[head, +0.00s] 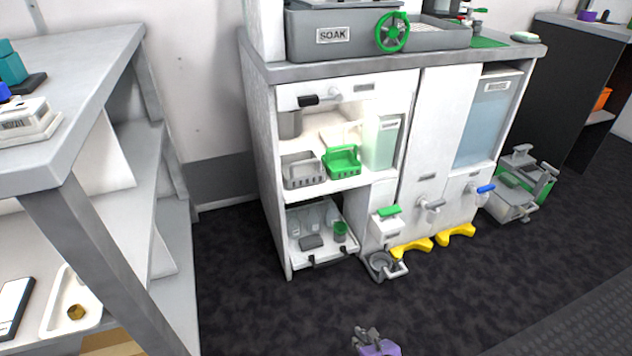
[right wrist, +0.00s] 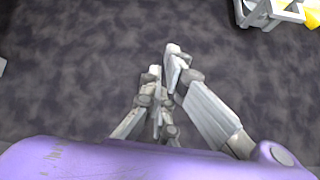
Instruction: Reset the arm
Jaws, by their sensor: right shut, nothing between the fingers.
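My right gripper (head: 366,338) shows at the bottom edge of the head view, low over the dark floor and in front of the white cabinet. Only its grey fingers and a purple part of my arm are in the picture. My left gripper is in neither view.
The white cabinet (head: 428,150) stands ahead, with yellow feet (head: 412,246) and a small grey cup holder (head: 384,266) at its base. A grey-green cart (head: 520,185) stands to its right. A grey bench (head: 95,75) with shelves fills the left. The dark floor between is clear.

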